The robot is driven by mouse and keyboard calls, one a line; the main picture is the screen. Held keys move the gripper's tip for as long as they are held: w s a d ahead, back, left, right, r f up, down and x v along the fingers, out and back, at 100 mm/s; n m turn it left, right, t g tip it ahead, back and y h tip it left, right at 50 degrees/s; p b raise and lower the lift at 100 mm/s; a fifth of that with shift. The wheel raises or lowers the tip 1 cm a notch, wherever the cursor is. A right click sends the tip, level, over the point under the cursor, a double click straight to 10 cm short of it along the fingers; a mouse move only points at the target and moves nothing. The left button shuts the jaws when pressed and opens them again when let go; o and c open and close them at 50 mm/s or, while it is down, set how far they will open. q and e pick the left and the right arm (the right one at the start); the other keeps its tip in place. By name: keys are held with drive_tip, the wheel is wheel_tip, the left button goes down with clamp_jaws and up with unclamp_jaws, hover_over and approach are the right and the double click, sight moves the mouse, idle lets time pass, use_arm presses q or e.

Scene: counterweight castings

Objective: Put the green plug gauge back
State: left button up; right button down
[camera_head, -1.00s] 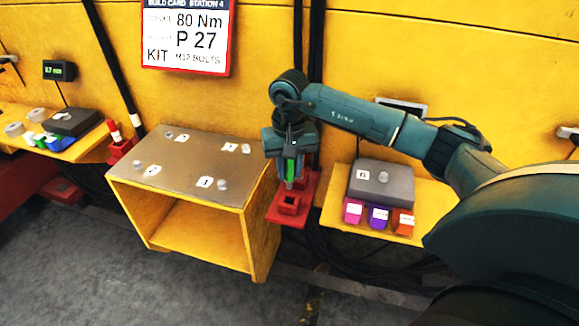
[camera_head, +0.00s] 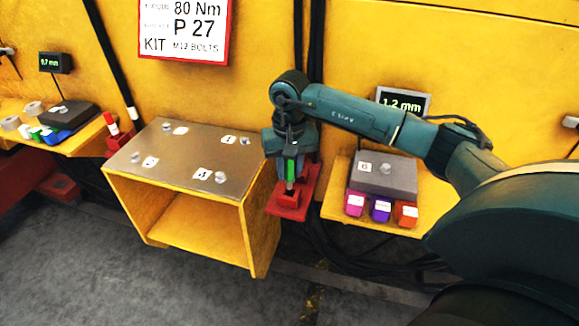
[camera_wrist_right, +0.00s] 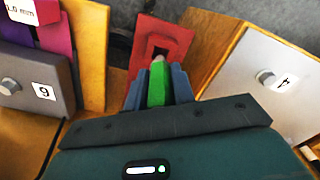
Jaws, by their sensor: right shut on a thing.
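The green plug gauge (camera_head: 291,169) is held upright in my right gripper (camera_head: 290,180), its grey tip pointing down. The red holder (camera_head: 290,211) with a raised block stands on the floor side of the yellow wall, right of the yellow box. The tip is over or at the block's socket in the head view; I cannot tell whether it has entered. In the right wrist view the gauge (camera_wrist_right: 157,84) lies between the fingers, and its tip shows at the near edge of the dark square hole of the red holder (camera_wrist_right: 175,36). My left gripper is out of view.
The yellow box (camera_head: 258,222) with a grey top carrying several numbered studs stands close left. A yellow shelf (camera_head: 335,208) on the right bears a grey block (camera_head: 386,174) and pink, purple and orange pieces. A display (camera_head: 403,102) reads 1.2 mm.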

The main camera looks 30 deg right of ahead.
sight(290, 181)
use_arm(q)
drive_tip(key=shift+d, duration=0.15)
use_arm(e)
drive_tip(key=shift+f, duration=0.35)
drive_tip(key=shift+f+b, duration=0.5)
drive_tip(key=shift+b, duration=0.15)
drive_tip(key=shift+f+b, duration=0.4)
drive_tip(key=shift+f, duration=0.1)
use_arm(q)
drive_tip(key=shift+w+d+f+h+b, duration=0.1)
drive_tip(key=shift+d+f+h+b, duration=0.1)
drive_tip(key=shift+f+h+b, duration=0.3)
use_arm(e)
drive_tip(key=shift+f, duration=0.45)
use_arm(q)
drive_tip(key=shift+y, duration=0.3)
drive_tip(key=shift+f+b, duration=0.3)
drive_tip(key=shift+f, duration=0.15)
use_arm(e)
drive_tip(key=shift+f, duration=0.35)
drive_tip(key=c, duration=1.1)
unclamp_jaws()
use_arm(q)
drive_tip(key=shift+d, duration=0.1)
